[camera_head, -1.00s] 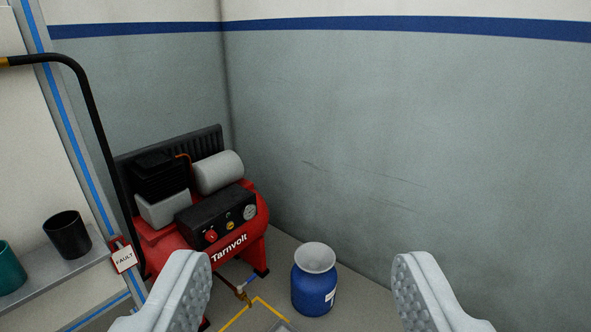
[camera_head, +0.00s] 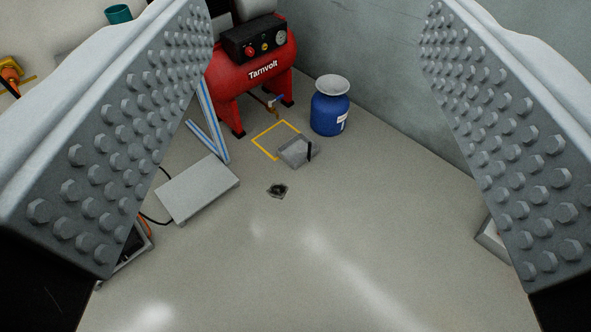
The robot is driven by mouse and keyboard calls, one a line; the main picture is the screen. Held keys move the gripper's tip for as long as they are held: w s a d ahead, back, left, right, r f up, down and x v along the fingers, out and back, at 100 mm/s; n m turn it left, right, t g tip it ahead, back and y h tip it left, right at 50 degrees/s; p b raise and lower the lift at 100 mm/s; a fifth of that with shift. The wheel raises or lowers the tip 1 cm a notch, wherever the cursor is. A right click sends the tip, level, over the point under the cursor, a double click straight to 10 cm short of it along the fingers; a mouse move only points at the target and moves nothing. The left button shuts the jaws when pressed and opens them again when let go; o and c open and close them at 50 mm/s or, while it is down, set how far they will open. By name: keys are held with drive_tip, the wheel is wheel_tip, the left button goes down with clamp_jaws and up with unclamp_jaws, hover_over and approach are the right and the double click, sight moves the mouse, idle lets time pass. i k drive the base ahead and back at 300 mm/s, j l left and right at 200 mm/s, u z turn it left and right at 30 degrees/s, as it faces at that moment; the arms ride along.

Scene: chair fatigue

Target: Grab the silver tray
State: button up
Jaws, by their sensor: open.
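My gripper (camera_head: 318,25) is open and empty, its two studded grey fingers at the left and right of the view. Between and beyond them, well apart, a small grey metal tray-like piece (camera_head: 294,150) with a black upright part lies on the floor by a yellow marked square. A larger flat light-grey plate (camera_head: 198,188) lies on the floor to its left, next to the left finger in the picture. I cannot tell for sure which of the two is the silver tray. The right finger partly hides another pale object (camera_head: 490,240) at the right.
A red compressor (camera_head: 262,72) stands at the back, with a blue canister (camera_head: 330,108) to its right near the wall. A small dark drain-like piece (camera_head: 277,190) is on the floor. The floor in front is clear.

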sight(300, 150)
drive_tip(key=k, duration=0.15)
drive_tip(key=i+u, duration=0.2)
drive_tip(key=i, duration=0.35)
drive_tip(key=i+u, duration=0.2)
drive_tip(key=i, duration=0.35)
drive_tip(key=i+l+u, duration=0.2)
drive_tip(key=i, duration=0.35)
drive_tip(key=i+l+u, duration=0.2)
drive_tip(key=i, duration=0.3)
drive_tip(key=i+j, duration=0.05)
drive_tip(key=j, duration=0.05)
